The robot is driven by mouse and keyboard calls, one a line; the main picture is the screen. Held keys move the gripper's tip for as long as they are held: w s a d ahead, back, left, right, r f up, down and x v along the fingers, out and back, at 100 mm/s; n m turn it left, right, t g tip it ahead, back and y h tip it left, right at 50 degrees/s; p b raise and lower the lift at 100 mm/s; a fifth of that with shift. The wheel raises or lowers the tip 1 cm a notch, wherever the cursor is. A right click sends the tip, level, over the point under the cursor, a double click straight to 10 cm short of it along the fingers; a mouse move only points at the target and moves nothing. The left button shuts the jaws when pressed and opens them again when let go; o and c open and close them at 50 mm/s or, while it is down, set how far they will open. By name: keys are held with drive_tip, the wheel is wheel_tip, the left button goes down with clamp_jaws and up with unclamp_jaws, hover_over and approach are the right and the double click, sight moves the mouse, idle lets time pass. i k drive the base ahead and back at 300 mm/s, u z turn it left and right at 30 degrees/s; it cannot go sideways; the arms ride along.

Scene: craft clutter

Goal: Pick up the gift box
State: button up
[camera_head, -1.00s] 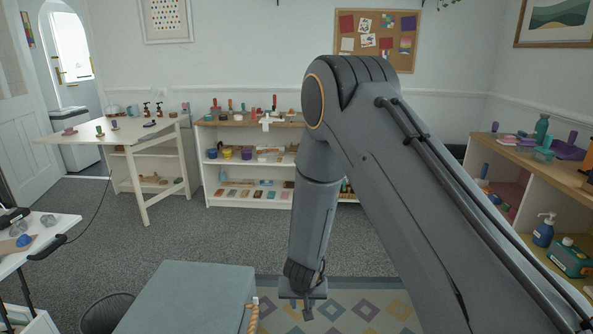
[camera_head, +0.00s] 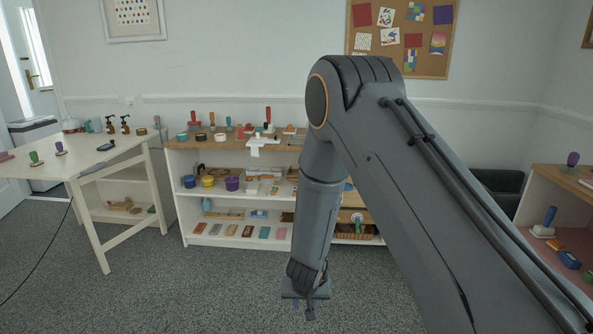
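My gripper (camera_head: 309,306) hangs low in front of the white shelf unit (camera_head: 176,205), above the grey carpet, and is seen small and from behind. Its fingers are too small to tell open from shut, and I see nothing clearly held in it. I cannot make out a gift box for certain. Several small coloured boxes and blocks lie on the shelf's lower boards, among them a teal block (camera_head: 265,232). My arm hides the right part of the shelf unit.
A white folding table (camera_head: 75,160) with bottles and stamps stands at the left. A wooden-topped shelf (camera_head: 560,185) with stamps stands at the right. A dark bin (camera_head: 500,185) is by the back wall. The grey carpet (camera_head: 170,290) in front is clear.

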sight(252, 188)
drive_tip(key=i, duration=2.55)
drive_tip(key=u, duration=2.65)
drive_tip(key=i, duration=1.2)
drive_tip(key=z, duration=2.65)
